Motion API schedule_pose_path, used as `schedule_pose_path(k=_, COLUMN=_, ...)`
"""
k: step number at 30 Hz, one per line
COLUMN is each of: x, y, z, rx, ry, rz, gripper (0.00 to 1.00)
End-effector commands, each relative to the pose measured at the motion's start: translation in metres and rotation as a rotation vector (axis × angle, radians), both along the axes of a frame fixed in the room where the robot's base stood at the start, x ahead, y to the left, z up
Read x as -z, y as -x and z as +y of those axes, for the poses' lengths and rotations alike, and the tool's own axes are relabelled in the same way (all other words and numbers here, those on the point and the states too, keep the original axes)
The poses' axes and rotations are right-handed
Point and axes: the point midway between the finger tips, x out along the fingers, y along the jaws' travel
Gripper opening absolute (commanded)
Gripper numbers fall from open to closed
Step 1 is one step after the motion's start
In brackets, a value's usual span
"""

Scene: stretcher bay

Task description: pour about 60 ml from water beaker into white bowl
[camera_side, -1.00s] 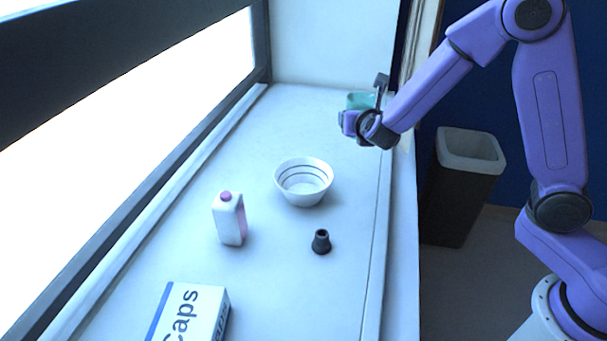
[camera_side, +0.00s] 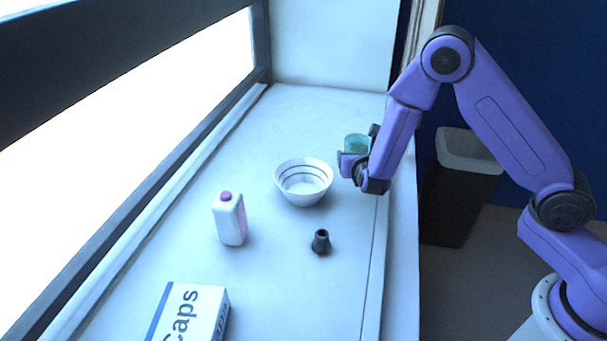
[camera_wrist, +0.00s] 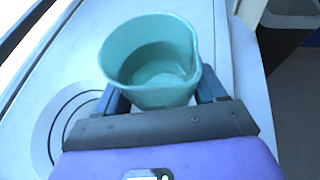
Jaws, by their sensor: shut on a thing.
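My gripper (camera_wrist: 161,105) is shut on the water beaker (camera_wrist: 160,90), a teal translucent cup with a pouring lip, between its two fingers. The wrist view looks down into it and shows liquid inside; it looks roughly upright. In the side view the beaker (camera_side: 356,143) shows just above my gripper (camera_side: 353,160), to the upper right of the white bowl. The white bowl (camera_side: 303,192) stands on the counter, with dark rings inside. The wrist view shows part of the bowl (camera_wrist: 45,135) at the left, partly hidden by my gripper. I cannot tell any water in the bowl.
A white bottle with a pink cap (camera_side: 229,220) stands left of the bowl. A small dark cone-shaped piece (camera_side: 320,242) stands in front of it. A box marked "Caps" (camera_side: 190,310) lies at the near edge. A window frame borders the left; a bin (camera_side: 465,180) stands right.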

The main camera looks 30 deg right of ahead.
Motion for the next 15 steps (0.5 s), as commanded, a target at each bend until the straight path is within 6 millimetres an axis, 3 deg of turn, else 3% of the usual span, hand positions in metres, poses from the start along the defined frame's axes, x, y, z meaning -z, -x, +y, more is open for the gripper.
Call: schedule_pose_path(k=15, x=0.0053, y=-0.0006, z=0.0011, rx=-0.001, ry=0.010, rz=0.001, gripper=0.35)
